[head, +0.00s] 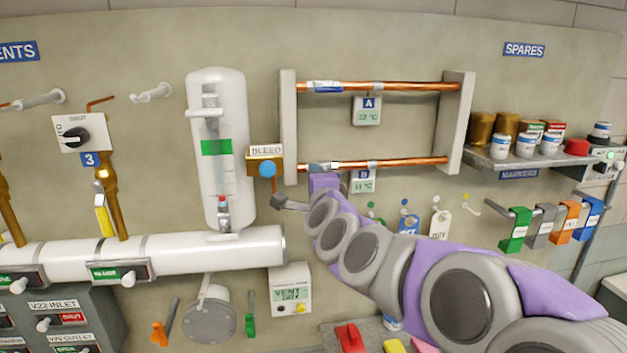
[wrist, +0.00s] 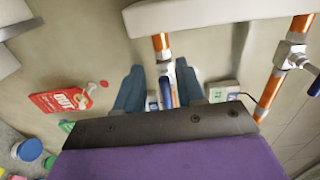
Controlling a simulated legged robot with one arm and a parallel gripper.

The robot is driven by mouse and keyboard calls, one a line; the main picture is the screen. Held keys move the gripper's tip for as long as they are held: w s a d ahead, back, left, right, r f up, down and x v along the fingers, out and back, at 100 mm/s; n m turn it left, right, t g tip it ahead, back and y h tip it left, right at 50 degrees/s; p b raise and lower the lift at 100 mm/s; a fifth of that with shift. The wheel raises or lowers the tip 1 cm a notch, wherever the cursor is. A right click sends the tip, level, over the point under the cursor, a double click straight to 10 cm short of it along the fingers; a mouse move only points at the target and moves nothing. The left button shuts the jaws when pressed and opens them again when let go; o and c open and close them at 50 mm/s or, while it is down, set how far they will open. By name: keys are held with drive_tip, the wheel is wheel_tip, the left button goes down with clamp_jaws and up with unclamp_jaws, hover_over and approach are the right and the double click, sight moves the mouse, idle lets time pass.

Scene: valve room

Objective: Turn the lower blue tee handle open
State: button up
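The lower copper pipe (head: 410,161) crosses the wall panel, with its valve (head: 333,165) near the left bracket. In the wrist view the pipe (wrist: 161,44) runs down the picture to the blue tee handle (wrist: 166,96). My gripper (wrist: 160,80) is open, with one blue-grey finger on each side of the handle. Gaps show between the fingers and the handle, and I cannot tell whether either touches it. In the head view my purple wrist (head: 322,182) is just below the valve and the fingers are hard to make out.
The upper pipe (head: 415,86) has a similar blue handle (head: 325,86). A grey bracket (head: 288,125) stands close on the left, near the bleed valve's blue knob (head: 267,169). Tag B (head: 363,182) hangs just right of my wrist. A red tag (wrist: 68,98) hangs nearby.

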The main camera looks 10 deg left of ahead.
drive_tip(key=v, duration=1.6)
drive_tip(key=shift+s, duration=0.15)
drive_tip(key=s+d+f+n+g+b, duration=0.1)
drive_tip(key=s+f+n+g+b, duration=0.4)
drive_tip(key=f, duration=0.8)
drive_tip(key=s+d+f+n+g+b, duration=0.25)
drive_tip(key=s+f+n+g, duration=0.35)
drive_tip(key=f, duration=0.7)
drive_tip(key=s+d+f+n+g+h+b, duration=0.1)
drive_tip(key=s+d+f+g, duration=0.3)
drive_tip(key=s, duration=0.6)
drive_tip(key=s+d+f+n+g+h+b, duration=0.2)
drive_tip(key=s+d+f+g+h+b, duration=0.2)
drive_tip(key=s+d+f, duration=0.5)
drive_tip(key=s, duration=0.2)
drive_tip(key=shift+s+d+n, duration=0.25)
drive_tip(key=shift+n, duration=0.05)
